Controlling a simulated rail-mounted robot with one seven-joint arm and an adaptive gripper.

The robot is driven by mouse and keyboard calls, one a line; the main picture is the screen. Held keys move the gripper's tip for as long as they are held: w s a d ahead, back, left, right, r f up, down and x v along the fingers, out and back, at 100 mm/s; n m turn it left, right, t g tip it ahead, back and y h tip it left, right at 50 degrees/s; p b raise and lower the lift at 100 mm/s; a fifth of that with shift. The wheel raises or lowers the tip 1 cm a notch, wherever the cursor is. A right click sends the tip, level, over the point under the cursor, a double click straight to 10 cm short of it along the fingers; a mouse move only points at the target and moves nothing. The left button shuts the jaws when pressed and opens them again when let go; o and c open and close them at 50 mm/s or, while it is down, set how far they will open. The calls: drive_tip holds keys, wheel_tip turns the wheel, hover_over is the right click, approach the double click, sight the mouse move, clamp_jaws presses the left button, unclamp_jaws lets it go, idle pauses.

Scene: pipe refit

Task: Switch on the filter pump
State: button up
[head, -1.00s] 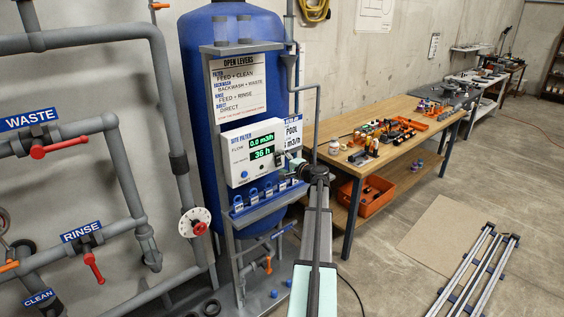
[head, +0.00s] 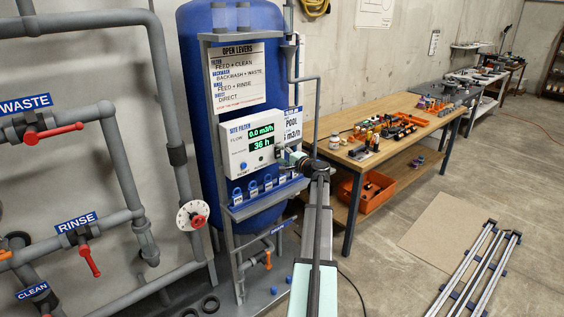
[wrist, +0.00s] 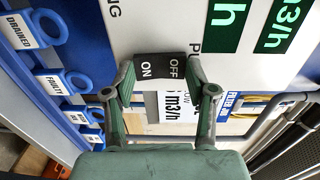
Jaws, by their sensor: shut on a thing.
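The site filter control box (head: 234,150) is white and hangs on the front of the blue tank (head: 205,120). Its green display (head: 261,137) reads 0.0 m3/h and 36 h. In the wrist view, a black rocker switch (wrist: 160,67) marked ON and OFF sits at the box's edge. My gripper (wrist: 160,78) has one finger on each side of the switch and is shut on it. I cannot tell which half of the rocker is pressed in. In the head view my gripper (head: 288,156) is at the box's right side, and the arm hides part of the switch area.
Blue ring tags (wrist: 48,28) hang in a row below the box. The WASTE (head: 52,130) and RINSE (head: 88,260) levers with red handles are on grey pipes at left. A cluttered wooden workbench (head: 440,118) stands at right. The floor in front is partly clear.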

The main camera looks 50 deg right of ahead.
drive_tip(key=shift+f+t+b, duration=0.2)
drive_tip(key=shift+t+b, duration=0.1)
drive_tip(key=shift+b, duration=0.45)
drive_tip(key=shift+r, duration=0.2)
drive_tip(key=o, duration=1.2)
drive_tip(key=shift+w, duration=0.1)
drive_tip(key=shift+c, duration=0.2)
drive_tip(key=v, duration=1.2)
